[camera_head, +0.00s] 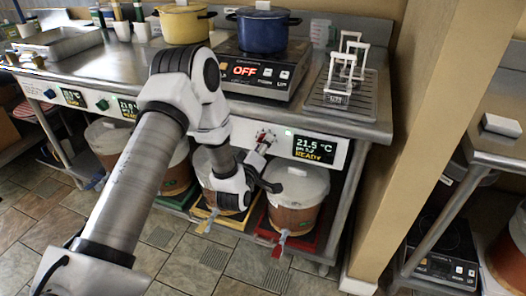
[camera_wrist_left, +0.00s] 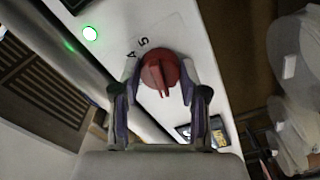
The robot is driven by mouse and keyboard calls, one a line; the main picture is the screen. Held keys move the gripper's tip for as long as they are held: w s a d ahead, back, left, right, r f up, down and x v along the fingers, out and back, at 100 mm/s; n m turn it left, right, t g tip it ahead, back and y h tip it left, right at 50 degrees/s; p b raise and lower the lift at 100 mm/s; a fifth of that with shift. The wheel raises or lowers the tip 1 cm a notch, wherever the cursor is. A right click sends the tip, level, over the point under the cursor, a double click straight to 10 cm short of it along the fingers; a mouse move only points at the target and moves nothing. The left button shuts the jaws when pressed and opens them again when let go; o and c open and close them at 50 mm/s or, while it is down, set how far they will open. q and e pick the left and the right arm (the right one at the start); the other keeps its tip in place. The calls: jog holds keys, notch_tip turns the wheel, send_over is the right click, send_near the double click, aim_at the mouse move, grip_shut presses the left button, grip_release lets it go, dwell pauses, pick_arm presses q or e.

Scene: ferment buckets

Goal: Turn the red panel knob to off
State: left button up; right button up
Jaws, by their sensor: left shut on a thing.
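The red panel knob (camera_wrist_left: 160,70) is on the white front panel. It has a raised ridge, and printed digits are beside it. In the head view the knob (camera_head: 266,137) shows only partly, left of a dark display reading 21.5 °C and READY. My left gripper (camera_head: 261,148) reaches the panel from below and in front. In the left wrist view its two fingers stand on either side of the knob, shut on it. A green light (camera_wrist_left: 90,33) glows on the panel. My right gripper is in neither view.
Above the panel, the steel counter holds a blue pot (camera_head: 262,32) on a hotplate reading OFF, a yellow pot (camera_head: 183,24) and a rack (camera_head: 340,98). Lidded buckets (camera_head: 297,185) stand on coloured trays below. A tan pillar (camera_head: 415,130) stands at right.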

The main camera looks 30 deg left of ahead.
pick_arm(q)
jog(key=shift+n+b, duration=0.75)
jog(key=shift+n, duration=0.55)
jog(key=o, duration=1.1)
jog(key=shift+o, duration=0.2)
jog(key=v, duration=1.2)
jog(key=shift+r, duration=0.1)
